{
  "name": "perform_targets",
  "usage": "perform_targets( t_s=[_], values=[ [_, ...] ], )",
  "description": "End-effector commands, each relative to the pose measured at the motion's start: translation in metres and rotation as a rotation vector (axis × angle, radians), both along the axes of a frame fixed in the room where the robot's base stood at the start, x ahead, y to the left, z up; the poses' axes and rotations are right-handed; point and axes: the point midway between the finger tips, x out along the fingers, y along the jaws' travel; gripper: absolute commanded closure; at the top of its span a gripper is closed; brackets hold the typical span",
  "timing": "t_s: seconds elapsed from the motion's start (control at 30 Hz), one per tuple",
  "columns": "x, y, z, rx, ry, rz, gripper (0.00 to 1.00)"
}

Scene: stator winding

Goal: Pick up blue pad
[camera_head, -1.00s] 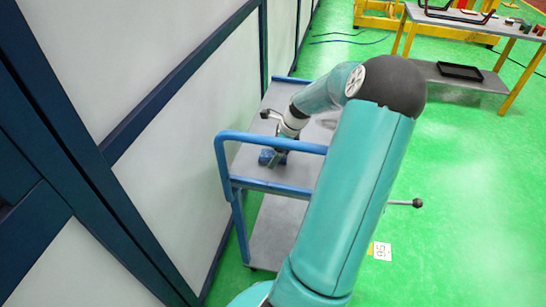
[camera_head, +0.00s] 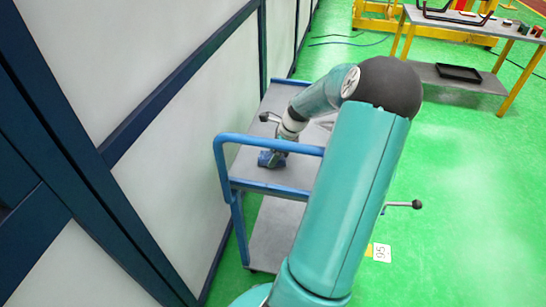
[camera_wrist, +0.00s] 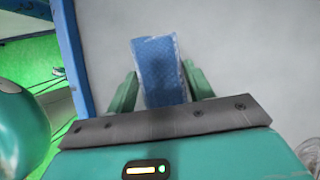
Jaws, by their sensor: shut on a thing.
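The blue pad (camera_wrist: 156,55) shows in the wrist view as a blue strip with pale edges. It lies between the two green fingers of my gripper (camera_wrist: 160,72), and the gripper is shut on it. In the head view the blue pad (camera_head: 265,159) is low at the end of my arm, over the grey top of the cart (camera_head: 248,158). My gripper (camera_head: 274,158) points down there and partly hides the pad. I cannot tell whether the pad still touches the cart top.
The cart's blue handle rail (camera_head: 270,142) stands close in front of my gripper. A panelled wall (camera_head: 150,130) runs along the left. A work table (camera_head: 470,22) with a black tray (camera_head: 460,72) on its lower shelf stands at the back right.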

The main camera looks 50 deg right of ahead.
Motion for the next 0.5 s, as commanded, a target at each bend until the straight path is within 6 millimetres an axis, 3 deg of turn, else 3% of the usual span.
perform_targets(
  t_s=[0.17,0.5],
  values=[
    [0.0,-0.001,0.006,-0.001,-0.002,-0.002,0.7],
    [0.001,0.0,0.079,-0.005,0.0,-0.001,0.7]
  ],
)
